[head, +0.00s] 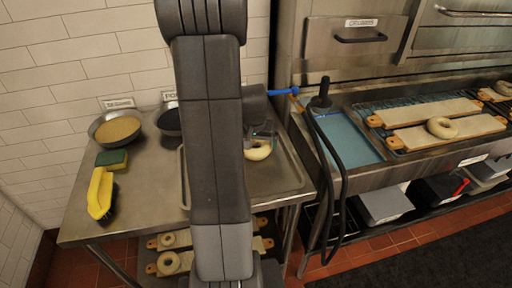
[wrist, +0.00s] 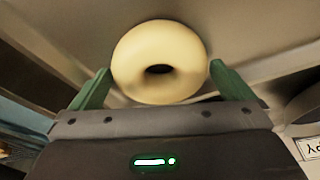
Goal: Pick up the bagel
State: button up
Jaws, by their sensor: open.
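A pale, doughy bagel (wrist: 160,50) shows large in the wrist view, with its hole near the middle. My gripper (wrist: 160,82) is open, with one green finger on each side of the bagel. I cannot tell whether the fingers touch it. In the head view the same bagel (head: 259,150) lies on the metal tray (head: 291,178) on the steel table, partly hidden by my arm. My gripper (head: 262,134) is right above or at it there.
A bowl of seeds (head: 118,129), a dark bowl (head: 169,121), a sponge (head: 112,160) and a yellow-handled brush (head: 101,193) stand at the table's left. A sink (head: 345,136) with a black hose is to the right. Another bagel (head: 442,127) lies on a board beyond it.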

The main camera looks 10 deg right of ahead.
jog(key=c, duration=0.7)
notch_tip(320, 180, up, 10)
jog(key=shift+r, duration=0.1)
jog(key=shift+w, duration=0.1)
